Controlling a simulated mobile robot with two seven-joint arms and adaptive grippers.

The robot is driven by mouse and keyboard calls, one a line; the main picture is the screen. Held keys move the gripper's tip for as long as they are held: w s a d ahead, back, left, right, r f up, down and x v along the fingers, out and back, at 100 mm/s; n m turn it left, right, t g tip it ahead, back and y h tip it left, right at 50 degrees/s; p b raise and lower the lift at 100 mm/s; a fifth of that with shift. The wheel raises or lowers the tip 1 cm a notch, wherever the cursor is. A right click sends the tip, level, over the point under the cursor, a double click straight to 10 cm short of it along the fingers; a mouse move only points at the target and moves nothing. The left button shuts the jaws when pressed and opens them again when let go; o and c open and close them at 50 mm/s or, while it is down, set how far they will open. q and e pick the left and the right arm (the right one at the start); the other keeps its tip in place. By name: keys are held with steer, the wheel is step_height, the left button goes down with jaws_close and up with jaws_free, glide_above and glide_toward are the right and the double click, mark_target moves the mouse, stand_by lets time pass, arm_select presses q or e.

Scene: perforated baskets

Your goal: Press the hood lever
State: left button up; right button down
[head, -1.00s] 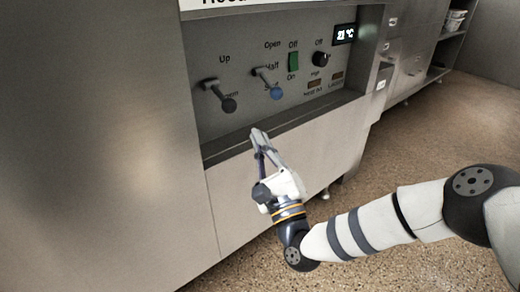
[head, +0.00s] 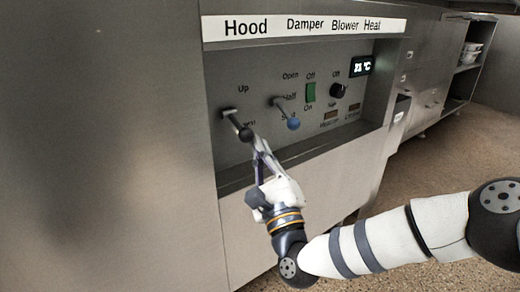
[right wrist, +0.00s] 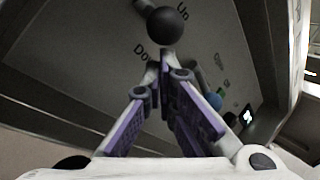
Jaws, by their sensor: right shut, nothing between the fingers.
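The hood lever (head: 237,125) sits under the "Hood" label at the left of the recessed panel. It is a metal rod with a black ball end, and it points out and down between the marks "Up" and "Down". Its black ball (right wrist: 167,25) fills the top middle of the right wrist view. My right gripper (head: 259,143) is shut and empty, its fingertips just below and right of the ball. In the right wrist view the fingertips lie below the ball; I cannot tell whether they touch it. My left gripper is not in view.
The blue-tipped damper lever (head: 287,115) is close to the right of the hood lever. A green blower switch (head: 310,92), a black heat knob (head: 338,90) and a temperature display (head: 361,66) lie further right. The panel's lower ledge (head: 300,148) juts out below.

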steer(key=shift+s+r+p, duration=0.1)
steer(key=shift+r+p, duration=0.3)
steer(key=shift+p, duration=0.2)
arm_select(q)
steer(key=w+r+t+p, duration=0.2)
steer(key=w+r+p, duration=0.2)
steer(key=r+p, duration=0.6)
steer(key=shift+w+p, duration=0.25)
steer(key=shift+p, duration=0.8)
arm_select(e)
steer(key=r+g, duration=0.1)
steer(key=g, duration=0.1)
steer(key=s+r+n+g+h, duration=0.1)
steer(key=r+g, duration=0.1)
steer(key=d+r+n+g, duration=0.1)
steer(key=g, duration=0.1)
steer(key=shift+s+r+g+h, duration=0.3)
steer(key=shift+r, duration=0.05)
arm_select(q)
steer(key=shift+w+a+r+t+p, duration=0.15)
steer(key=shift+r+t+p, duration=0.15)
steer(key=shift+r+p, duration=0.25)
arm_select(e)
steer(key=shift+r, duration=0.4)
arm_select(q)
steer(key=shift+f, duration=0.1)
arm_select(e)
steer(key=shift+f, duration=0.1)
